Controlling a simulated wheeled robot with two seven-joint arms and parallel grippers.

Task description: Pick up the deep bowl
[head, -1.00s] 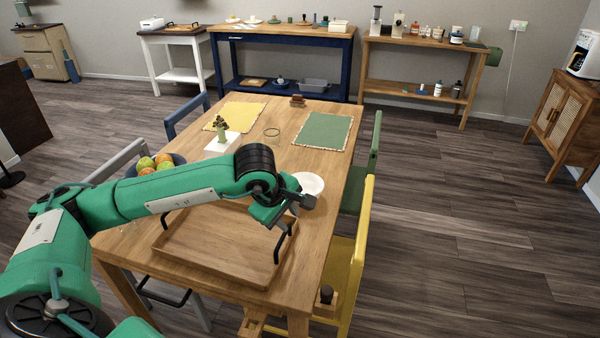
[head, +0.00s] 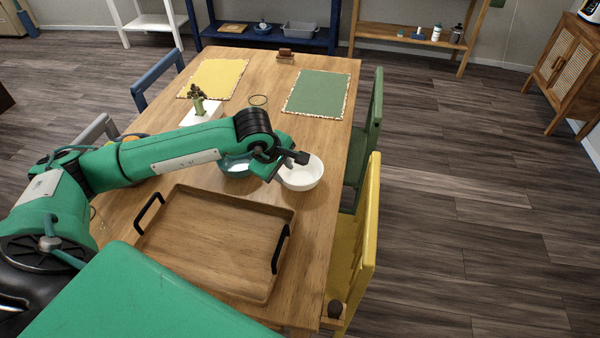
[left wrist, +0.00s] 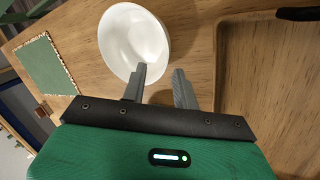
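My left gripper (head: 284,166) is over the left side of the white bowl in the head view. In the left wrist view its two fingers (left wrist: 159,88) are apart with nothing between them, and one overlaps the bowl's rim. I cannot tell whether it touches. My right gripper is not in view.
A wooden tray (head: 184,272) with black handles lies in front of the bowls. Chairs, including a yellow one (head: 358,255), line the table's sides.

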